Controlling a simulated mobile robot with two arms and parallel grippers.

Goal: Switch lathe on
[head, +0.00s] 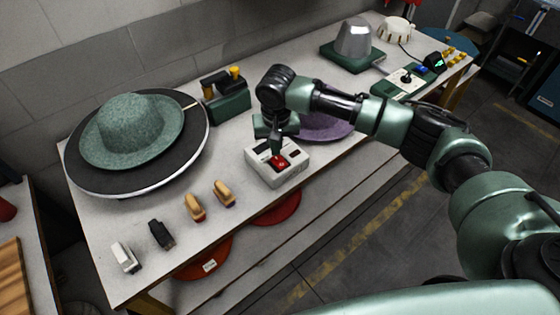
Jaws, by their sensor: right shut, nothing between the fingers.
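A light grey control box (289,178) stands near the table's front edge, with a red switch (279,163) and a dark patch on its top. My right gripper (276,150) points down just above the red switch. Its fingers are shut and empty; I cannot tell if they touch the switch. A green felt hat (132,128) lies on a round dark turntable (92,184) at the left, which may be the lathe. My left gripper is not in view.
A green block with yellow-tipped handles (228,106) stands behind the box. A purple brim (325,127) lies partly behind my wrist. Brushes (195,208) and other small tools lie at front left. A metal hat form on a green base (354,40) stands farther back.

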